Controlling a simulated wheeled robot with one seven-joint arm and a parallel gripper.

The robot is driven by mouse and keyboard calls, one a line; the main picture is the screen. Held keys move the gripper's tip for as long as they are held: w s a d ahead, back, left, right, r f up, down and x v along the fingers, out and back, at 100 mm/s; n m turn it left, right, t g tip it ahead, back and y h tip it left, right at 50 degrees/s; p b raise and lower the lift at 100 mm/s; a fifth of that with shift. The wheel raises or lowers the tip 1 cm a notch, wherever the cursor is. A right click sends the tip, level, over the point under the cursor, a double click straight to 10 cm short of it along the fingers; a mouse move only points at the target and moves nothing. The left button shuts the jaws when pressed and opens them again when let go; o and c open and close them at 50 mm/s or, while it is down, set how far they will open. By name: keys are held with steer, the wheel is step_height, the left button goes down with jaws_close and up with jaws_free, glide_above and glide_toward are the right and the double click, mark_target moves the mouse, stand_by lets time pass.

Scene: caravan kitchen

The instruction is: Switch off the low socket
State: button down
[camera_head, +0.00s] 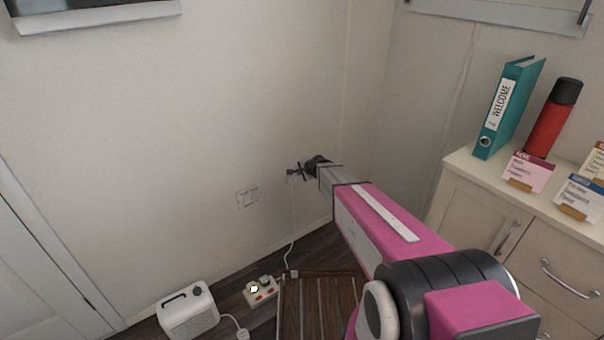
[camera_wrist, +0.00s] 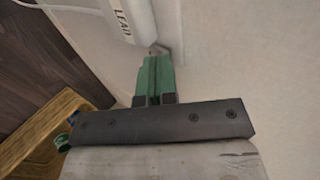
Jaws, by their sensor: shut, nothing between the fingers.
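My gripper (camera_head: 298,172) is at the far wall, at the end of my outstretched arm. In the wrist view its green fingers (camera_wrist: 154,75) are together and hold nothing. The fingertips are close to a pale plate edge (camera_wrist: 167,47) on the wall; I cannot tell whether they touch it. Beside them is a white plug (camera_wrist: 128,16) marked "LEAD", with a white cord. In the head view my gripper mostly hides this socket, and its switch cannot be made out. A second wall socket (camera_head: 247,197) shows to the left of my gripper.
A white cord (camera_head: 293,238) runs down the wall to the floor. A power strip (camera_head: 260,293) with red switches and a white heater (camera_head: 188,313) stand on the floor. A slatted wooden item (camera_head: 305,305) lies below my arm. A cabinet (camera_head: 470,205) stands on the right.

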steer(key=shift+w+a+r, duration=0.2)
steer(key=shift+w+a, duration=0.1)
steer(key=shift+w, duration=0.1)
steer(key=shift+r, duration=0.8)
steer(key=v, duration=1.3)
steer(key=shift+r, duration=0.15)
